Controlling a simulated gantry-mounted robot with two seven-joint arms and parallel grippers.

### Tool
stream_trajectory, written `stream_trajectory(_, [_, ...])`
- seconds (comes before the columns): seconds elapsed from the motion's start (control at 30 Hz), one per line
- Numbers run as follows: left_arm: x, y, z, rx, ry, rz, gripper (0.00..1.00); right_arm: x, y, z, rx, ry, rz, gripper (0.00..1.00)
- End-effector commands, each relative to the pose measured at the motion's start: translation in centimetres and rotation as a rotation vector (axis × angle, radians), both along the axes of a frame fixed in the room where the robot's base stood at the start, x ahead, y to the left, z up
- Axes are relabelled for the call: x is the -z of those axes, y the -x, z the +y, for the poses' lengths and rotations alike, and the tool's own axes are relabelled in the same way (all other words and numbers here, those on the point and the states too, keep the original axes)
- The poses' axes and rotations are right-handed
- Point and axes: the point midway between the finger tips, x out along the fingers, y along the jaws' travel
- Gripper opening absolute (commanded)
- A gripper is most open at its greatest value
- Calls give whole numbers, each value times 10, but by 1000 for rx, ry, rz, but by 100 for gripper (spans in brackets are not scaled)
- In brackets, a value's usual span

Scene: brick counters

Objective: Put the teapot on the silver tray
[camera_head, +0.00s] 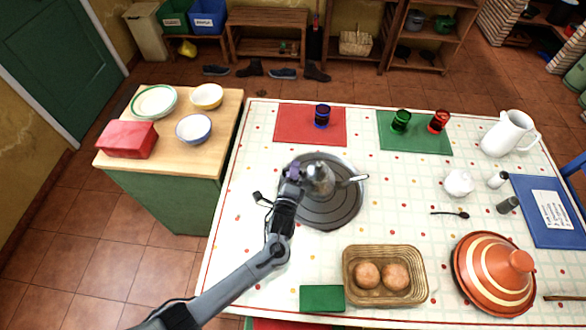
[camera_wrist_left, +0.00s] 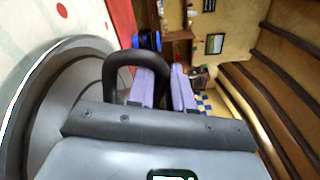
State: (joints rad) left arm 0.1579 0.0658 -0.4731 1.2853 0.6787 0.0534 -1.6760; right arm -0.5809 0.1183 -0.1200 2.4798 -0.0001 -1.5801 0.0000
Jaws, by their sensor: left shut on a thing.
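The silver teapot (camera_head: 319,181) is over the upper middle of the round silver tray (camera_head: 332,211), with its spout toward the right. I cannot tell whether its base touches the tray. My left gripper (camera_head: 293,173) is at the teapot's left side, shut on its handle. In the left wrist view the dark handle loop (camera_wrist_left: 122,61) shows at the purple fingers (camera_wrist_left: 165,88); the teapot's body is not clearly seen there. A large grey round surface, which looks like the tray (camera_wrist_left: 42,95), fills the left of that view. My right gripper is not in view.
Below the tray are a basket (camera_head: 350,283) with two buns and a green box (camera_head: 322,298). A tagine (camera_head: 490,272) stands at lower right. A blue glass (camera_head: 322,117) stands on a red mat above the tray. The cloth right of the tray is mostly clear.

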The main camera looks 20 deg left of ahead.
Motion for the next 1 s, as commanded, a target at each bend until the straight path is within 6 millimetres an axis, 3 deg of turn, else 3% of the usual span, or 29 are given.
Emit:
stream_trajectory(0.27, [-1, -1, -1, 0, 3, -8, 0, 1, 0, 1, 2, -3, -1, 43])
stream_trajectory(0.3, [2, 0, 0, 0, 0, 0, 25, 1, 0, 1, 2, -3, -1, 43])
stream_trajectory(0.43, [2, 0, 0, 0, 0, 1, 45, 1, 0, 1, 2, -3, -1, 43])
stream_trajectory(0.8, [-1, 1, 0, -1, -1, 1, 46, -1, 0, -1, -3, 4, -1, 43])
stream_trajectory(1.0, [0, 25, -6, 1, 1, 3, 46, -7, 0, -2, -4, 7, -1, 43])
